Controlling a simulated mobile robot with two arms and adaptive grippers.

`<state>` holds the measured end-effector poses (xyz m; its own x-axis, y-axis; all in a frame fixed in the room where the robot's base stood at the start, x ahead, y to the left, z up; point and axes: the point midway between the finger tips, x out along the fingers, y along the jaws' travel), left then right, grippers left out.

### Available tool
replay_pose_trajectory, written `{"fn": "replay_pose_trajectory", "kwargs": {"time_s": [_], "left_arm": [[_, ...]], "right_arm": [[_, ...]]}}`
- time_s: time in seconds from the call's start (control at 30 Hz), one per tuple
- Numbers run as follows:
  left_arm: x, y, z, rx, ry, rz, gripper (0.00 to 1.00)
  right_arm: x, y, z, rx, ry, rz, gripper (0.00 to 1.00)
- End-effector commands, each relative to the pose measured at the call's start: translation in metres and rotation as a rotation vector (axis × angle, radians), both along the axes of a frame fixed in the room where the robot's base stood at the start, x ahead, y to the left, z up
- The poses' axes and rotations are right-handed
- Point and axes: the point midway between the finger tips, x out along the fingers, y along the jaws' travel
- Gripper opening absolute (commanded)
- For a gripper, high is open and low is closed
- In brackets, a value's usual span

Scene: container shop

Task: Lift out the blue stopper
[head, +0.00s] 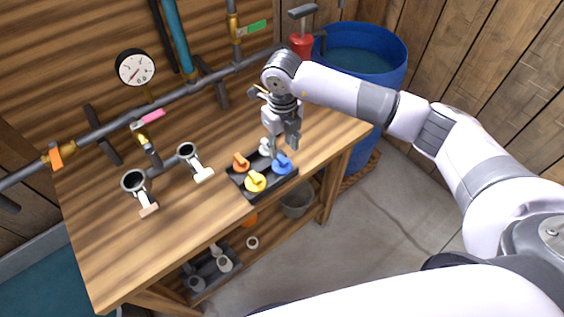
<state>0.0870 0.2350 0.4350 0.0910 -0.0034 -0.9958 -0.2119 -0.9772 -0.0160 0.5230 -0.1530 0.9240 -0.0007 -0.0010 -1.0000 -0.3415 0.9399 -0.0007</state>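The blue stopper (283,167) sits in the right part of a black tray (264,190) on the wooden workbench. An orange stopper (241,162), a yellow stopper (256,182) and a whitish stopper (265,147) are in the same tray. My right gripper (284,153) points down directly above the blue stopper, its fingertips at or close to the stopper's top. Whether the fingers touch or grip it cannot be made out. My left gripper is out of view.
Pipe fittings with pale-handled valves (150,172) stand left of the tray. A pipe with a gauge (135,67) runs along the wall behind. A blue barrel (385,85) stands beyond the bench's right end. The bench's front left is clear.

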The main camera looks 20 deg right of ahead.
Motion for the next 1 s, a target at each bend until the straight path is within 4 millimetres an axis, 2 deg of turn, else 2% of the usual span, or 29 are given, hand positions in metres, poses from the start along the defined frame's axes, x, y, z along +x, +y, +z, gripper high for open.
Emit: {"fn": "replay_pose_trajectory", "kwargs": {"time_s": [0.17,0.33,0.5,0.77,1.0], "left_arm": [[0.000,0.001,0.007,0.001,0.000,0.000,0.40],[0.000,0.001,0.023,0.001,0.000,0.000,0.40],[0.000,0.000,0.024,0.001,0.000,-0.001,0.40],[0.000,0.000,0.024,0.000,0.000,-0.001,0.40],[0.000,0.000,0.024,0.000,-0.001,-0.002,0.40]], "right_arm": [[-0.002,0.001,-0.010,0.001,0.004,-0.001,0.38],[-0.006,0.003,-0.034,-0.001,0.005,0.000,0.38],[-0.004,0.003,-0.054,0.001,0.001,0.000,0.38],[-0.004,0.003,-0.057,0.001,-0.001,0.001,0.38],[-0.004,0.003,-0.057,0.001,-0.001,0.000,0.22]]}}
